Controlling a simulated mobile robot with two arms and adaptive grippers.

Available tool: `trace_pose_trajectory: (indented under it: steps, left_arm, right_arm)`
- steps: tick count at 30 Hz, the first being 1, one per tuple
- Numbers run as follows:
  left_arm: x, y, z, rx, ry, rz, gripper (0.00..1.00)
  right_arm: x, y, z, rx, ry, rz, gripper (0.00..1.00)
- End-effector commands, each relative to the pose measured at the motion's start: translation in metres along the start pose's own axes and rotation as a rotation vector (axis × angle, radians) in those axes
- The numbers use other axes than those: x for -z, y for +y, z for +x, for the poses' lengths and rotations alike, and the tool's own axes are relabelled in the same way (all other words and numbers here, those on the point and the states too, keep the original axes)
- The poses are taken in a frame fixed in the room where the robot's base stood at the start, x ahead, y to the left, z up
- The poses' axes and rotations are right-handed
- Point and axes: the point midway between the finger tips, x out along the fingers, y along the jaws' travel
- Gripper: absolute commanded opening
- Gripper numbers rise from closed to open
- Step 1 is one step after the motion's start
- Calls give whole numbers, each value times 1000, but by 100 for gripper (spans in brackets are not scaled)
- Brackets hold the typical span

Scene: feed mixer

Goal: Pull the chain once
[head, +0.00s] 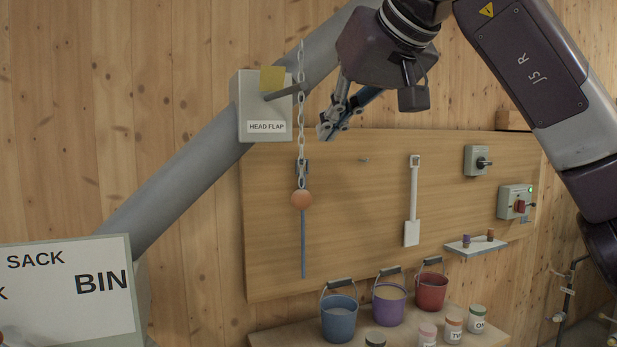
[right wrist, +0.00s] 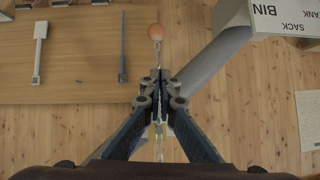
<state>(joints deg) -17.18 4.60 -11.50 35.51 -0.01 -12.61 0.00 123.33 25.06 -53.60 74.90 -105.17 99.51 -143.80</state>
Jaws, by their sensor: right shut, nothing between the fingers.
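My right gripper (head: 325,130) is shut and empty, just right of the chain in the head view and above the ball's height. In the right wrist view, the shut fingertips (right wrist: 160,76) point toward the ball (right wrist: 155,32). Part of the chain (right wrist: 159,150) shows between the finger bases there, and the fingers hide some of it.
A wooden board (head: 350,230) behind the chain holds a white scraper (head: 413,205), a blue-grey rod and switch boxes. A grey pipe (head: 190,180) slopes behind the box. Coloured buckets (head: 389,304) and jars stand on a bench below. A BIN sign (head: 70,290) is lower left.

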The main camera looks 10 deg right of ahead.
Motion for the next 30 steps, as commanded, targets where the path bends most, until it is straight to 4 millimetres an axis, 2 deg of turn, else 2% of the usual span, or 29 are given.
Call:
trace_pose_trajectory:
  steps: [5, 12, 16, 20, 30]
  left_arm:
    - [0, 0, 0, 0, 0, 0, 40]
    - [0, 0, 0, 0, 0, 0, 40]
    - [0, 0, -2, 0, 0, 0, 40]
    - [1, 0, -7, 0, 0, -1, 40]
    - [3, -1, -29, 0, 0, -1, 40]
  right_arm:
    - [3, 6, -8, -30, 9, -22, 0]
    - [2, 5, -7, -27, 8, -20, 0]
    - [2, 5, 0, -26, 5, -20, 0]
    - [3, 5, 19, -25, 3, -19, 0]
    - [4, 6, 91, -23, 2, -18, 0]
